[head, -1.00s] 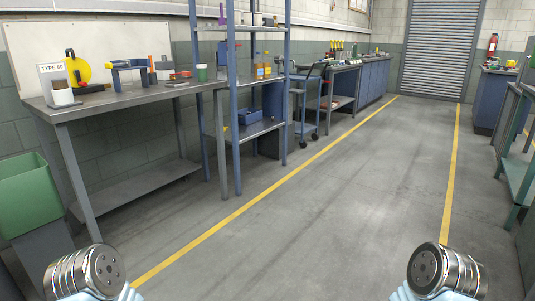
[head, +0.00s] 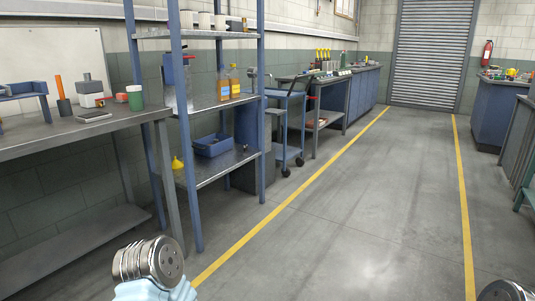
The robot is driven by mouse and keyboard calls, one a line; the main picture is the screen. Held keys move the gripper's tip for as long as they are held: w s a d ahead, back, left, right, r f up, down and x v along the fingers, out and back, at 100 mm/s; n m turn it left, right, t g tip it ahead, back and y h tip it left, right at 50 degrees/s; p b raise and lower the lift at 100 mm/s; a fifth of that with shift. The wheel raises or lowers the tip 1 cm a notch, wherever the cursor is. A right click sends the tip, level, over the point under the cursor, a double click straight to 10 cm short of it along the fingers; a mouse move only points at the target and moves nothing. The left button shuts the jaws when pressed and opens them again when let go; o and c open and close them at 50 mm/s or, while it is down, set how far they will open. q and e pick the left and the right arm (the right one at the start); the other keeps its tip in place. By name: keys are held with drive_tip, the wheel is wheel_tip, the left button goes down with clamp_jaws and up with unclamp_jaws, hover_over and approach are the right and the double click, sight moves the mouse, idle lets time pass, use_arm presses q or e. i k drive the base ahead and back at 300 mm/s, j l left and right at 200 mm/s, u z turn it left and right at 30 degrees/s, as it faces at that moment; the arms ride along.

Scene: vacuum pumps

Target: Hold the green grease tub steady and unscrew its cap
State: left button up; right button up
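A small green tub (head: 135,98), which looks like the grease tub, stands upright on the grey workbench (head: 60,139) at the left, near the bench's right end. Its top looks pale, but the cap is too small to make out. Neither gripper is in view. Only rounded metal links of my own arms show at the bottom left and the bottom right corner.
A blue shelf rack (head: 191,130) stands right of the bench, holding bottles (head: 234,81), a blue bin (head: 212,145) and a yellow funnel (head: 177,163). A blue cart (head: 287,122) stands beyond. The floor (head: 340,220) is clear ahead.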

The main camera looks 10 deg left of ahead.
sight(135, 99)
drive_tip(key=i+u, duration=0.5)
drive_tip(key=i+l+u, duration=0.3)
drive_tip(key=i+u, duration=0.15)
drive_tip(key=i+l+u, duration=0.5)
drive_tip(key=k+j, duration=0.05)
